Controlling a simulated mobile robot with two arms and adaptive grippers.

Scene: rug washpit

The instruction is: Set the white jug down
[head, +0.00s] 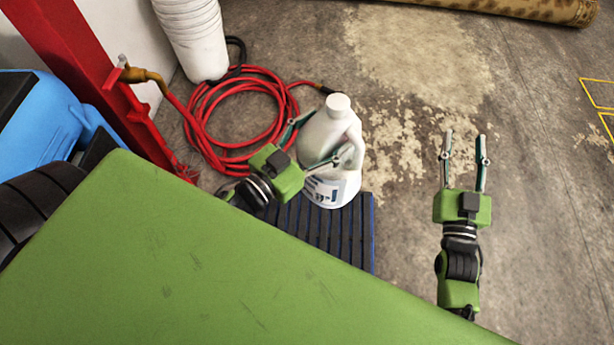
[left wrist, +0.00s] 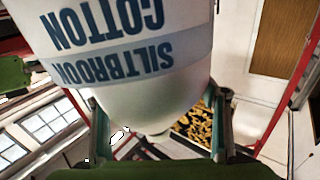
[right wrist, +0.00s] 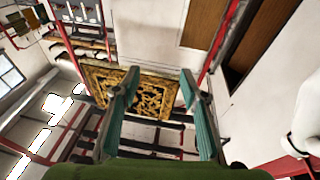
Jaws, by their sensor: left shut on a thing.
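The white jug (head: 335,130) has a white cap and a label with blue print. It stands upright over a dark blue slatted platform (head: 355,245); I cannot tell whether its base touches the slats. My left gripper (head: 314,143) is shut on the jug, with a finger on each side of its body. The left wrist view shows the jug (left wrist: 135,95) upside down between the fingers, its label reading "SILTBROOK COTTON". My right gripper (head: 464,137) is open and empty, to the right of the jug. It also shows open in the right wrist view (right wrist: 160,85).
A coiled red hose (head: 240,75) lies behind and left of the jug, near a stack of white buckets (head: 193,35) and a red post (head: 75,60). A rolled rug (head: 540,8) lies at the far right. The concrete floor right of the platform is clear.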

